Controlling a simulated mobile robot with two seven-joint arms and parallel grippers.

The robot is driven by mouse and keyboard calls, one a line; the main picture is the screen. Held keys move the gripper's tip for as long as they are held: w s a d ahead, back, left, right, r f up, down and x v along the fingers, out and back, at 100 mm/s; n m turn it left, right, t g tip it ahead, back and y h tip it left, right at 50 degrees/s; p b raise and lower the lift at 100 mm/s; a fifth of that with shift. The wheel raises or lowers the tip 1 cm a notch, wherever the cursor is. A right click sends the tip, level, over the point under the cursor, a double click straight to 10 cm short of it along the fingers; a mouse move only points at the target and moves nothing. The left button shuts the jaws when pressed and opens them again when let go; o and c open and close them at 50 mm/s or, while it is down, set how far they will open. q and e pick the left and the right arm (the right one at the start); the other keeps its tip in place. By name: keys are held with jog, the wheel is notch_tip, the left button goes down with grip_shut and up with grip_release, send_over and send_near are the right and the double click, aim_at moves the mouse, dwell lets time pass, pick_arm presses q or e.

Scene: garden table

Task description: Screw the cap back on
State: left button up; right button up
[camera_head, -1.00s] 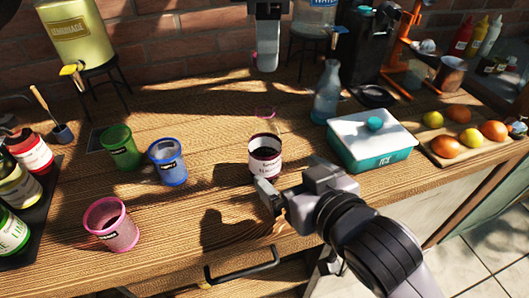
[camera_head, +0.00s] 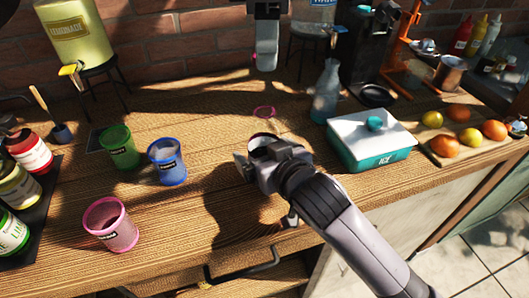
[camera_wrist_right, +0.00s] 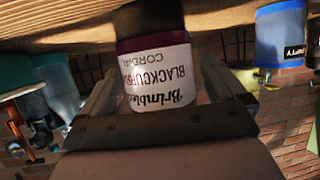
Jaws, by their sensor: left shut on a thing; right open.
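The blackcurrant cordial jar (camera_wrist_right: 158,80) stands on the wooden table, with a white label and dark maroon body. In the head view its dark rim (camera_head: 262,139) shows just behind my right gripper, which hides most of it. My right gripper (camera_head: 256,165) is open, with a finger on each side of the jar in the upside-down right wrist view (camera_wrist_right: 160,85). Visible gaps remain beside the jar. My left gripper (camera_head: 267,62) hangs at the top centre, above and behind the jar. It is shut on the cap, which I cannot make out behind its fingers.
A pink ring (camera_head: 264,112) lies on the table behind the jar. Blue (camera_head: 168,163), green (camera_head: 119,148) and pink (camera_head: 110,225) cups stand left. A glass bottle (camera_head: 326,92) and ice box (camera_head: 388,153) stand right. Bare table lies between the cups and jar.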

jog(key=c, duration=1.5)
pick_arm(q)
jog(key=shift+f, duration=2.5)
jog(key=shift+f, duration=0.9)
jog(key=shift+f, duration=0.6)
